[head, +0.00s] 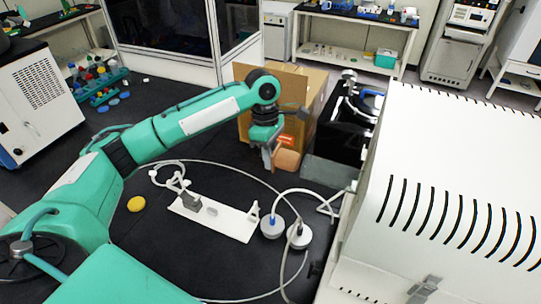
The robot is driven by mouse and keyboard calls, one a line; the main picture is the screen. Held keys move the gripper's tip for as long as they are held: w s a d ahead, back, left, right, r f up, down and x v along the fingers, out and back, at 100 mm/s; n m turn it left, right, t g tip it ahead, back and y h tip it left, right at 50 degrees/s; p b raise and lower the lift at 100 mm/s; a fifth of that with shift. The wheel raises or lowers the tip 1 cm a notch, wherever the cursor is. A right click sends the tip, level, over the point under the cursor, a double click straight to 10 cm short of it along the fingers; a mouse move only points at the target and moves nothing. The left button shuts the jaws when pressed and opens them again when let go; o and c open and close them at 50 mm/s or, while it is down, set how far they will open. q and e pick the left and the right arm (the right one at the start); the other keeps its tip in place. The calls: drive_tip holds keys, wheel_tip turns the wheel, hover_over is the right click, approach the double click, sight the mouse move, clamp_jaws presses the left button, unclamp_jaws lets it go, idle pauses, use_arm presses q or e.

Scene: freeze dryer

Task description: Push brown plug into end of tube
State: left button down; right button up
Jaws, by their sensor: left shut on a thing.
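My left gripper (268,163) hangs fingers-down above the black bench, left of an orange-brown object (287,160). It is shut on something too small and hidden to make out. I cannot tell which thing is the brown plug, or whether the orange-brown object touches the fingers. A thin pale tube (228,164) loops over the bench and passes below and behind the gripper. White tube pieces (170,180) lie to the left. Thicker white tubing (318,197) runs at right near two round white-and-grey caps (272,226). My right gripper is not in view.
A white plate (225,220) with a grey block (190,204) and a small white upright lies in front of the gripper. A yellow disc (136,204) lies left. A cardboard box (312,88) stands behind. A large white vented machine (455,170) blocks the right.

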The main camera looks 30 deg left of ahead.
sight(296, 154)
use_arm(q)
drive_tip(key=shift+a+g, duration=0.1)
drive_tip(key=shift+g, duration=0.2)
drive_tip(key=shift+s, duration=0.15)
drive_tip(key=shift+d, duration=0.25)
idle(0.5)
drive_tip(key=shift+d, duration=1.3)
drive_tip(key=shift+w+d, duration=0.2)
drive_tip(key=shift+d, duration=0.1)
idle(0.4)
drive_tip(key=shift+w+d, duration=0.1)
drive_tip(key=shift+d, duration=1.7)
